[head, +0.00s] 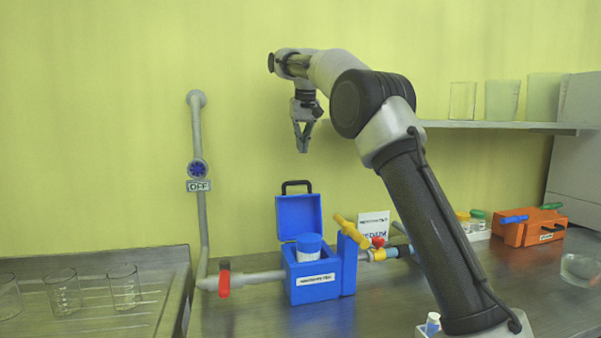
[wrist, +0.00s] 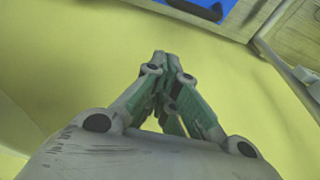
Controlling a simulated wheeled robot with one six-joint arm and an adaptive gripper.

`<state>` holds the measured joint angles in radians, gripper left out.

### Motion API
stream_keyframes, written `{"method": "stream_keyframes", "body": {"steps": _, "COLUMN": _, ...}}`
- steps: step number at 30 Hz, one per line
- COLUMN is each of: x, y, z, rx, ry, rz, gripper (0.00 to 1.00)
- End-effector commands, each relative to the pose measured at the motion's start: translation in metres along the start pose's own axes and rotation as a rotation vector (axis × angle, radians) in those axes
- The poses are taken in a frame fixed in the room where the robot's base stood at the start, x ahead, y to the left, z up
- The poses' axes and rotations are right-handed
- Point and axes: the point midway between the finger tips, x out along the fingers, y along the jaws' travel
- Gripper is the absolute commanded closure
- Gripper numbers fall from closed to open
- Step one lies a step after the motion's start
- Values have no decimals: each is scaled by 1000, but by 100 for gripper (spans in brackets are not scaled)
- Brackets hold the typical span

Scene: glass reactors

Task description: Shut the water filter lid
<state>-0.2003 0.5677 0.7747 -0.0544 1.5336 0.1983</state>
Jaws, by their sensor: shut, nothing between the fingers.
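The water filter is a blue box (head: 314,280) with a white label, standing on the metal counter. Its blue lid (head: 300,217) is open and stands upright at the back, with a black handle on its top edge. A white cartridge with a blue cap (head: 308,246) sits in the box and shows above its rim. My gripper (head: 303,150) is shut and empty, pointing down, well above the lid and apart from it. In the wrist view the green-sided fingers (wrist: 165,58) meet at the tips. A blue piece with a black handle shows at that view's top edge, probably the lid.
Grey pipes with a red valve handle (head: 224,280) and a blue valve (head: 198,169) marked OFF are left of the box. A yellow valve handle (head: 345,227) stands close to its right. Glass beakers (head: 66,292) are at far left. A shelf (head: 500,125) holds vessels, and an orange box (head: 530,228) is at right.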

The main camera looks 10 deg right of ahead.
Motion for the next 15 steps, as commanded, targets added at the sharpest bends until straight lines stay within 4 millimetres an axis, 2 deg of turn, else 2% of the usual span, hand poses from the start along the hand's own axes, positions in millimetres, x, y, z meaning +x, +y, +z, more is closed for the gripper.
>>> {"method": "stream_keyframes", "body": {"steps": 5, "x": 20, "y": 0, "z": 1, "rx": 0, "ry": -4, "rz": 1, "gripper": 100}}
{"method": "stream_keyframes", "body": {"steps": 15, "x": 92, "y": 0, "z": 1, "rx": 0, "ry": -3, "rz": 1, "gripper": 100}}
